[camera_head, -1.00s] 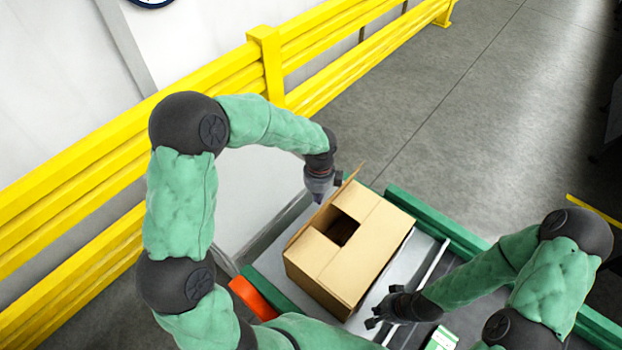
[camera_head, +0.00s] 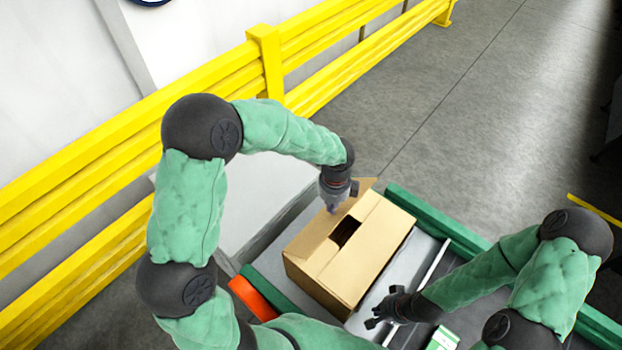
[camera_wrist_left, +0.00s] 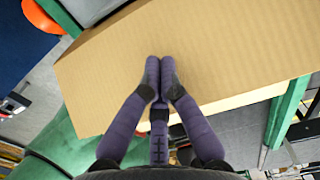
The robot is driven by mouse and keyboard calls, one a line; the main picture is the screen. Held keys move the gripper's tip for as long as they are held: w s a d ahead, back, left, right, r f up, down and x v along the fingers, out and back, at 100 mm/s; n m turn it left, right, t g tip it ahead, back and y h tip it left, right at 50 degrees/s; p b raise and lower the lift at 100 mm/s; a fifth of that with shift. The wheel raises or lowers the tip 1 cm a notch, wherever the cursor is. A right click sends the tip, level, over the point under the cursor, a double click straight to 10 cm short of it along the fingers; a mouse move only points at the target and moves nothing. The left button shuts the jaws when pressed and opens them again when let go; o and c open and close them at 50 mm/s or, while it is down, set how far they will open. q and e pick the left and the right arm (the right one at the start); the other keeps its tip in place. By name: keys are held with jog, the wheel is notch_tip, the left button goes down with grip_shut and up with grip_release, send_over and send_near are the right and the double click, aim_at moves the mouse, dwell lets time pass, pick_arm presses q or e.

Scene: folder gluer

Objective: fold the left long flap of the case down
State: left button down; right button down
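The brown cardboard case (camera_head: 360,281) stands on a grey surface, its right long flap (camera_head: 371,241) lying flat. The left long flap (camera_head: 313,240) leans inward over part of the top, and a dark gap (camera_head: 346,231) shows between the flaps. My left gripper (camera_head: 333,209) is at the outer side of the left flap, near its far end; it seems to touch it. In the left wrist view its fingertips (camera_wrist_left: 160,63) are together against plain cardboard (camera_wrist_left: 220,50), with nothing visible between them. My right gripper (camera_head: 378,310) is open and empty beside the case's near right side.
Green rails (camera_head: 440,222) flank the case's surface, and an orange part (camera_head: 251,298) sits at the near left. A green and white item (camera_head: 442,339) lies near my right arm. A yellow guard rail (camera_head: 268,65) runs behind on the left.

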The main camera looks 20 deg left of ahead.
aim_at(339, 214)
pick_arm(q)
jog(key=shift+d+f, duration=0.1)
jog(key=shift+d, duration=0.05)
pick_arm(e)
jog(key=shift+f, duration=0.1)
pick_arm(q)
jog(key=shift+s+d+f+b, duration=0.2)
jog(key=shift+d+f+b, duration=0.1)
jog(key=shift+d+f, duration=0.15)
jog(key=shift+s+d+f+b, duration=0.2)
jog(key=shift+d+f+b, duration=0.15)
jog(key=shift+d, duration=0.2)
pick_arm(e)
jog(key=shift+f, duration=0.6)
pick_arm(q)
jog(key=shift+s+d+f+b, duration=0.15)
jog(key=shift+d+f+b, duration=0.5)
jog(key=shift+f, duration=0.3)
pick_arm(e)
jog(key=shift+f, duration=0.7)
pick_arm(q)
jog(key=shift+r, duration=0.1)
pick_arm(e)
jog(key=shift+r, duration=0.1)
